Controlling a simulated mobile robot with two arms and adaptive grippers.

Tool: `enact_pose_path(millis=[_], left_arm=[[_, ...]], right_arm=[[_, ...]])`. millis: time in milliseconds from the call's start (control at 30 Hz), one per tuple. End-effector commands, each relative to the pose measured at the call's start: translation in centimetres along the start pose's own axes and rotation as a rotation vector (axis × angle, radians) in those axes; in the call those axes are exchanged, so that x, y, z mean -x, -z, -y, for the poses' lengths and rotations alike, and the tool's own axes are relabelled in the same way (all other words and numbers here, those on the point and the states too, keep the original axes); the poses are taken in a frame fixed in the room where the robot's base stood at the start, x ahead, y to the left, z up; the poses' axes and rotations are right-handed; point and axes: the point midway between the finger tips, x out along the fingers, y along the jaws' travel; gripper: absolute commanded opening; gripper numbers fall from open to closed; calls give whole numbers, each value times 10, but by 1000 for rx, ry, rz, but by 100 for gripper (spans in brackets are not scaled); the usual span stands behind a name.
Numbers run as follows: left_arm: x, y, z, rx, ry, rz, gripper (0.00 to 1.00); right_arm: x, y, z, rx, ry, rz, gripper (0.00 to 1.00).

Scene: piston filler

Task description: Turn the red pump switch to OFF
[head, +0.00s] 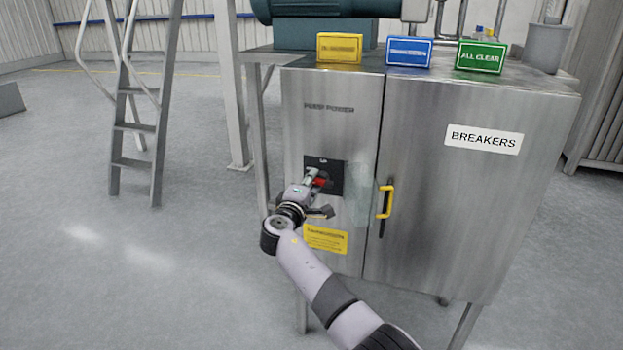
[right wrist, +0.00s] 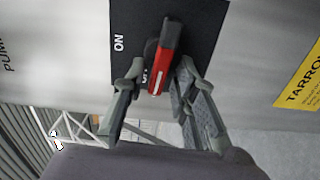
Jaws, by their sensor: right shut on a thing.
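The red pump switch (head: 320,182) is on a black plate (head: 337,178) on the left cabinet door, under the words PUMP POWER. In the right wrist view the red handle (right wrist: 166,55) sticks out from the plate, with an ON label (right wrist: 119,43) to its left. A second label beside the handle is partly hidden. My right gripper (right wrist: 160,70) has one finger on each side of the handle and is shut on it. In the head view the right gripper (head: 315,184) covers part of the switch. My left gripper is not in view.
A yellow door handle (head: 386,202) sticks out right of the switch, on the BREAKERS door (head: 430,225). A yellow label (head: 325,239) is below the switch. Yellow, blue (head: 409,52) and green signs stand on the cabinet top. A ladder (head: 135,110) stands left; floor between is clear.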

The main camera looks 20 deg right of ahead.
Motion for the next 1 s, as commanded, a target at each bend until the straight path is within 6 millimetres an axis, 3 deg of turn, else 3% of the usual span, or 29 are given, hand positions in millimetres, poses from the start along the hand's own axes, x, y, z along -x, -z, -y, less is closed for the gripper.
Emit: enact_pose_path(millis=[300, 767, 800, 1000], left_arm=[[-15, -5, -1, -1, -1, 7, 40], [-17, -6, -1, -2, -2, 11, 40], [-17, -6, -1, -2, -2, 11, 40], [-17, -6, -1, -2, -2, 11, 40]], right_arm=[[-2, -2, -4, 92, -10, 4, 0], [-2, -1, -6, 102, -13, 2, 0], [-2, -1, -6, 102, -13, 1, 27], [-2, 0, -4, 102, -10, 1, 41]])
